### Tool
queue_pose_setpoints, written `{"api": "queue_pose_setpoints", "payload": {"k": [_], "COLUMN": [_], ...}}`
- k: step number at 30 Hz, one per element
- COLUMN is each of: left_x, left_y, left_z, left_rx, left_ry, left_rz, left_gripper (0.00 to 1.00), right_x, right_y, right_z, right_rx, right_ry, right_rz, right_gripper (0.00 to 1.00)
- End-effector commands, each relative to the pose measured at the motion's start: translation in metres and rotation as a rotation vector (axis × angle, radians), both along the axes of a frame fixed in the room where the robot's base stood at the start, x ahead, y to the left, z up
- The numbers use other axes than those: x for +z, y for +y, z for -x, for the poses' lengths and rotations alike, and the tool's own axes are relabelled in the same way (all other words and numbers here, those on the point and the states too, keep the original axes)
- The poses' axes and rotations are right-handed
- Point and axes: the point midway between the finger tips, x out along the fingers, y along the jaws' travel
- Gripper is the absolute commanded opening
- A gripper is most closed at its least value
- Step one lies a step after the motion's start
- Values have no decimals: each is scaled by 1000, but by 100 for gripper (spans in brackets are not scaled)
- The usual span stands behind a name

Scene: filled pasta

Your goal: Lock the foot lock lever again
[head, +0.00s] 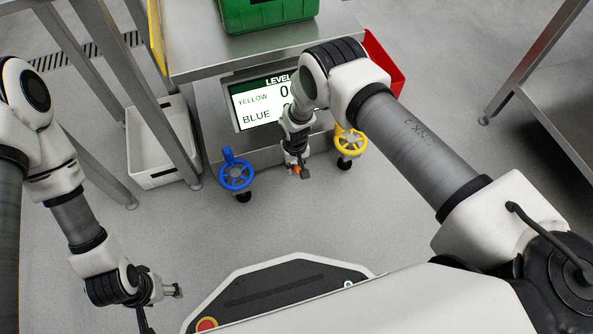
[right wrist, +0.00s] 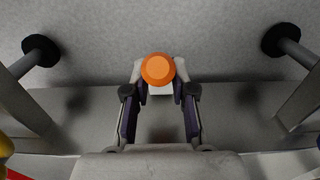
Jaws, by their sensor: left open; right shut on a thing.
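The foot lock lever shows as a round orange end (right wrist: 158,68) between the fingertips of my right gripper (right wrist: 158,84) in the right wrist view. The gripper is shut on it. In the head view the orange end (head: 296,169) is a small patch at the tip of my right gripper (head: 300,171), low in front of the machine between the two handwheels. The rest of the lever is mostly hidden by the gripper. My left gripper (head: 177,290) is open and empty, at lower left, well away from the lever.
A blue handwheel (head: 236,175) stands left of my right gripper and a yellow handwheel (head: 351,143) stands right. Behind is a screen (head: 255,105) reading LEVEL, YELLOW and BLUE. A white bin (head: 150,178) is at left, a red bin (head: 388,68) at right. Floor in front is clear.

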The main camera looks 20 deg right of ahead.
Motion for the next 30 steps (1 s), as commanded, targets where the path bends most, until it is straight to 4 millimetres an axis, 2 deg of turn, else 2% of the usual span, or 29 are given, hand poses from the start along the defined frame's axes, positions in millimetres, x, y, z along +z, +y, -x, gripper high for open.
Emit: {"api": "queue_pose_setpoints", "payload": {"k": [2, 3, 5, 6, 16, 30], "left_x": [-1, -1, -1, -1, 3, 59], "left_y": [0, 0, 0, 0, 0, 0], "left_z": [0, 0, 0, 0, 0, 0], "left_rx": [0, 1, 1, 1, 1, -1], "left_ry": [0, 0, 0, 0, 0, 1], "left_rz": [0, 0, 0, 0, 0, 0], "left_gripper": [62, 62, 62, 62, 62, 62], "right_x": [2, 2, 2, 2, 6, 74], "right_y": [0, 0, 0, 0, 0, 0], "right_z": [-4, -4, -3, -3, -2, -1], "right_rx": [-1, -1, -1, -1, -1, 0], "right_ry": [-6, -5, -4, -3, 0, 0], "right_rz": [-1, -1, -1, -1, 0, 0], "right_gripper": [5, 35, 57, 62, 62, 62]}}
